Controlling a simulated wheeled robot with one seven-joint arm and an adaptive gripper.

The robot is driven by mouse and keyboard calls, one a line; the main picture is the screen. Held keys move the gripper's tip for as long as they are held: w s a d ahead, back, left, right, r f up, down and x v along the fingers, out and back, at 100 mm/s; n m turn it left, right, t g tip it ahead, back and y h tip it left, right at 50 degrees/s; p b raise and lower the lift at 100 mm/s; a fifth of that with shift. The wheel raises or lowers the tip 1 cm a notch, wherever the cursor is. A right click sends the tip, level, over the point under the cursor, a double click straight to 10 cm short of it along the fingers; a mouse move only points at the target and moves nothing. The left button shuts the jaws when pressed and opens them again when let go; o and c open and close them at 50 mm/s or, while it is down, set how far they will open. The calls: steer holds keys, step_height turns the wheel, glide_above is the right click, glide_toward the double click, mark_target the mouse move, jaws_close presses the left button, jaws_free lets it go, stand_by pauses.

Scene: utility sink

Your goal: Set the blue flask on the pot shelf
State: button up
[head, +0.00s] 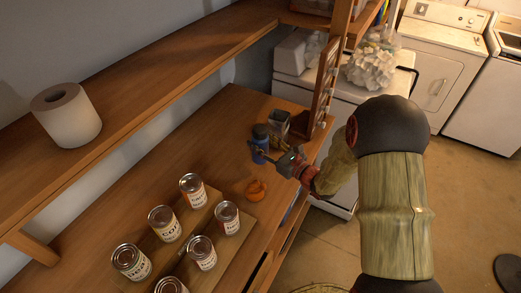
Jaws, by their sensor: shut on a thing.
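The blue flask (260,143) has a dark cap and stands upright at the back right of the wooden counter (225,118). My gripper (264,153) reaches in from the right, with its fingers around the flask's body; it is shut on the flask. Part of the flask is hidden behind the fingers. I cannot tell if its base touches the counter. A long wooden shelf (130,75) runs above the counter along the wall; nothing in view marks it clearly as the pot shelf.
Several cans (165,222) stand on a board at the front. A paper roll (66,112) stands on the upper shelf. A wooden upright (328,75) is near my arm.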

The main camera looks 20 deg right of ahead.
mark_target(260, 147)
steer(key=shift+w+d+f, duration=0.1)
steer(key=shift+w+f, duration=0.4)
steer(key=shift+f, duration=0.15)
steer(key=shift+f+b, duration=0.45)
steer(key=shift+f, duration=0.9)
steer(key=shift+f, duration=0.2)
steer(key=o, duration=1.4)
